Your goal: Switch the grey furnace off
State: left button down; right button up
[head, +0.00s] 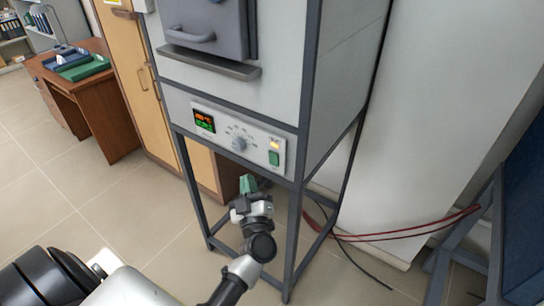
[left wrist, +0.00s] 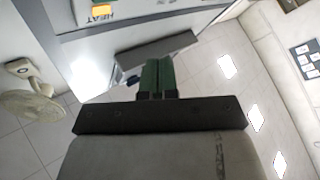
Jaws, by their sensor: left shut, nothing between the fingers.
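The grey furnace (head: 235,95) stands in a dark metal frame in the head view. Its control panel (head: 222,127) has a lit display (head: 204,121), a round dial (head: 239,143), a lit amber lamp (head: 275,146) and a green switch (head: 274,158) at the right end. My left gripper (head: 248,182) is shut and empty, with green fingers. In the head view it appears below the panel, to the lower left of the switch. In the left wrist view the shut fingers (left wrist: 158,72) point up the picture, and the amber lamp (left wrist: 102,11) marked HEAT glows at top left.
The frame's front leg (head: 296,235) is close to the right of my left arm. Red and black cables (head: 400,234) run along the floor at right. A wooden cabinet (head: 150,90) and a desk (head: 100,95) stand at left, with open floor before them.

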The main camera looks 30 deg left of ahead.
aim_at(273, 159)
pick_arm(q)
jog(key=w+b, duration=0.1)
jog(key=w, duration=0.6)
jog(key=shift+d+r, duration=0.3)
jog(key=shift+r, duration=0.1)
dwell(1.6)
jog(key=shift+w, duration=0.35)
jog(key=shift+w+r, duration=0.1)
jog(key=shift+w, duration=0.25)
dwell(0.7)
jog(key=shift+s, duration=0.85)
